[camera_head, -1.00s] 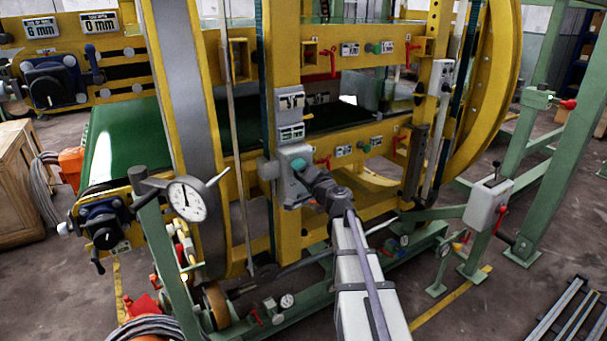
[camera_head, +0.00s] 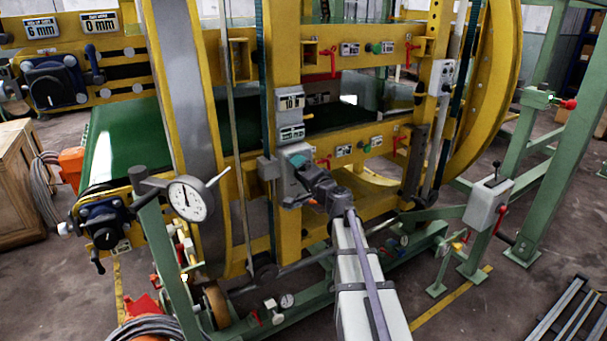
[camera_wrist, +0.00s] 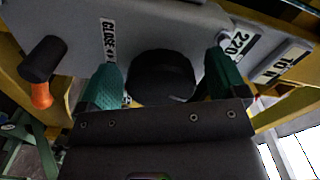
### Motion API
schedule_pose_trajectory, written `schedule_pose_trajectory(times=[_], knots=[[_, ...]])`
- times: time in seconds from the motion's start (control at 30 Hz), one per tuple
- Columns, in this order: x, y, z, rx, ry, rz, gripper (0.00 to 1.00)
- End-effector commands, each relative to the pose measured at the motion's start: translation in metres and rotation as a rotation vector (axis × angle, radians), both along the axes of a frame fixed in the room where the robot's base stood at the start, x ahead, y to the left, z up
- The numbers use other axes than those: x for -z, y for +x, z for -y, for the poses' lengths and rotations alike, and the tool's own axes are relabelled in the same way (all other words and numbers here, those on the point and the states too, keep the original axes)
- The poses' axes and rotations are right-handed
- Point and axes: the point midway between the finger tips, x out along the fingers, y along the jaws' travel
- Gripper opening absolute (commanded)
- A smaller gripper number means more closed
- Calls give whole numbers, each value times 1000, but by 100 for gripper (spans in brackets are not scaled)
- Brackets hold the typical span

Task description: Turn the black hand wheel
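The black hand wheel (camera_wrist: 162,76) is a dark round knob in the wrist view, on a grey housing. My gripper (camera_wrist: 163,82) has its two teal fingers on either side of the wheel. The fingers are apart, and a narrow gap shows between each finger and the wheel, so it is not clamped. In the head view my gripper (camera_head: 297,162) is at the grey box on the yellow post. There the wheel is hidden behind my gripper.
A display (camera_head: 290,102) sits above my gripper on the yellow post. A black and orange handle (camera_wrist: 42,75) sticks out left of the wheel in the wrist view. A dial gauge (camera_head: 188,199) stands left. A red-handled valve (camera_head: 323,163) is close right of my gripper.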

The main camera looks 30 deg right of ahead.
Motion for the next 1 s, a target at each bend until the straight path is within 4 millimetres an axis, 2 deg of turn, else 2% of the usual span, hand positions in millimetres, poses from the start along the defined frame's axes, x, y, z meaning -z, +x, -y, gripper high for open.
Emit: schedule_pose_trajectory(times=[0.27, 0.37, 0.6, 0.7, 0.8, 1.0], knots=[[0, -4, 0, 0, 0, 0, 91], [0, -20, 1, 2, 0, 0, 91], [0, -81, 6, 2, 0, 0, 91], [0, -98, 9, 1, 0, -1, 91], [0, -107, 10, 1, 0, 0, 91], [0, -108, 10, 0, 0, 0, 91]])
